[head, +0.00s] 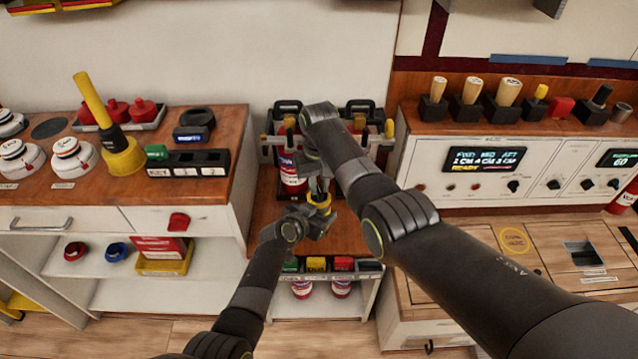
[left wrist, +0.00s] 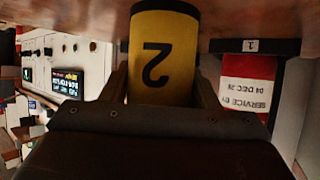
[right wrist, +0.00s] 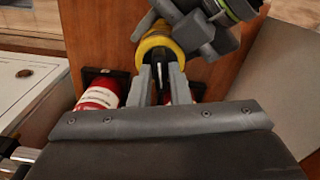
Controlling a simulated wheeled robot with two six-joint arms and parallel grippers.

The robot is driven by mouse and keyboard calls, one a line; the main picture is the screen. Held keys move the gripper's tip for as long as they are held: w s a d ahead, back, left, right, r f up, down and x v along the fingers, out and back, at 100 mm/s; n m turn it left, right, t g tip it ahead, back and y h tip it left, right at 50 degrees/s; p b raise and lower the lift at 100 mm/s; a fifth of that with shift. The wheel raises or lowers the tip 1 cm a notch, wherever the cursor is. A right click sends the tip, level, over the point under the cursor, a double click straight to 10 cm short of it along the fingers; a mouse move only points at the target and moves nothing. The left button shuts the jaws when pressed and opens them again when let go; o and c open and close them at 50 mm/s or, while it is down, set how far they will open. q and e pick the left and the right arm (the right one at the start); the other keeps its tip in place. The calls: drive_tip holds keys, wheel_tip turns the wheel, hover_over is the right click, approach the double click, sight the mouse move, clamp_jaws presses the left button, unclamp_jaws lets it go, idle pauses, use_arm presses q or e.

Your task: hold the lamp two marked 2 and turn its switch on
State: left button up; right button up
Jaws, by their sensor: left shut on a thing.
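Lamp two is a yellow cylinder (head: 319,203) above the low wooden shelf between the two counters. Its black "2" shows upside down in the left wrist view (left wrist: 162,62). My left gripper (head: 316,214) is shut around its body, one finger on each side. My right gripper (head: 320,187) is just above the lamp, pointing down at its top. In the right wrist view its fingers (right wrist: 161,75) stand apart, with a thin dark switch-like part (right wrist: 158,72) between them. The yellow rim shows beyond them (right wrist: 152,42). I cannot tell whether the fingers touch that part.
A red cylinder with a white label (head: 291,178) stands close left of the lamp; a service label shows in the left wrist view (left wrist: 246,92). The left counter (head: 215,130) holds a yellow plunger-like tool (head: 121,155). A control panel (head: 470,165) stands right. My right forearm crosses the middle.

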use_arm(q)
drive_tip(key=shift+r, duration=0.1)
use_arm(e)
clamp_jaws()
drive_tip(key=m, duration=0.3)
drive_tip(key=shift+m, duration=2.1)
drive_tip(key=shift+o, duration=2.3)
unclamp_jaws()
